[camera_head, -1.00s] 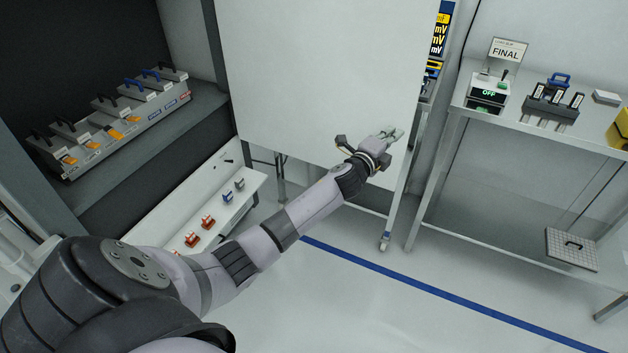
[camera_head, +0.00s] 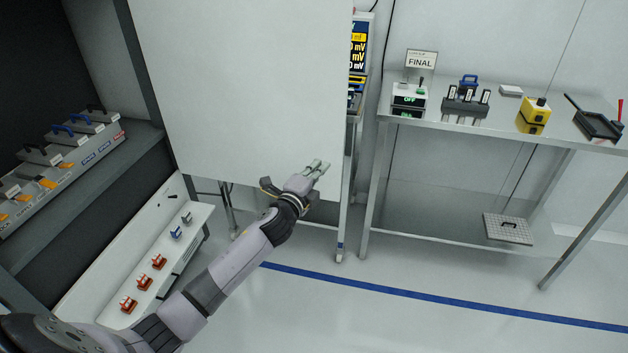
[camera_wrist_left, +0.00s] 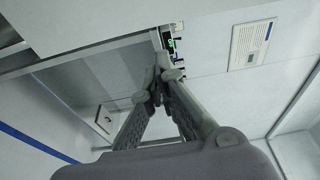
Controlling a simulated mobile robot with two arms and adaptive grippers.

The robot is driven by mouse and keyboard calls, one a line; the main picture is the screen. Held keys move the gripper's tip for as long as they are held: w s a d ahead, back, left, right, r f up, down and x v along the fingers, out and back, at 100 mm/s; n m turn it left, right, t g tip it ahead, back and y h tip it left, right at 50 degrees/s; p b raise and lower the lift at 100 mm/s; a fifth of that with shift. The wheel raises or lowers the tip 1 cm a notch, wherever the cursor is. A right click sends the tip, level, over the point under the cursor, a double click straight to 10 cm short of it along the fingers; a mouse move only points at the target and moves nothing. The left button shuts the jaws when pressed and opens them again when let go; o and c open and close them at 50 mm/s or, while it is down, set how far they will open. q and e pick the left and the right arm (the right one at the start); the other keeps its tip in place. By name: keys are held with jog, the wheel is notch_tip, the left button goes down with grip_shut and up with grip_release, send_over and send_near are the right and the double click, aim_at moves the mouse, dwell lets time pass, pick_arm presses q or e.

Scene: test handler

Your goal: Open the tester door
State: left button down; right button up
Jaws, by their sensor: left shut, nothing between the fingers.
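The tester door (camera_head: 240,90) is a large plain white panel in the head view. It stands swung out to the right of the tester's dark frame post (camera_head: 118,45), and the dark interior shows on the left. My left gripper (camera_head: 322,167) is in front of the door's lower right part, near its right edge; I cannot tell whether it touches. Its fingers are shut and empty, and the fingertips also meet in the left wrist view (camera_wrist_left: 160,65). No handle shows on the visible door face. My right gripper is not in view.
Inside the tester, a shelf holds a row of handled modules (camera_head: 70,155). A low white ledge (camera_head: 195,225) carries small red and blue parts. A metal table (camera_head: 450,125) with a FINAL sign (camera_head: 420,61) stands right. The floor around the blue line (camera_head: 400,290) is clear.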

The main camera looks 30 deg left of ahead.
pick_arm(q)
jog(key=s, duration=0.2)
jog(key=s+d, duration=0.1)
jog(key=s, duration=0.1)
jog(key=shift+s, duration=0.25)
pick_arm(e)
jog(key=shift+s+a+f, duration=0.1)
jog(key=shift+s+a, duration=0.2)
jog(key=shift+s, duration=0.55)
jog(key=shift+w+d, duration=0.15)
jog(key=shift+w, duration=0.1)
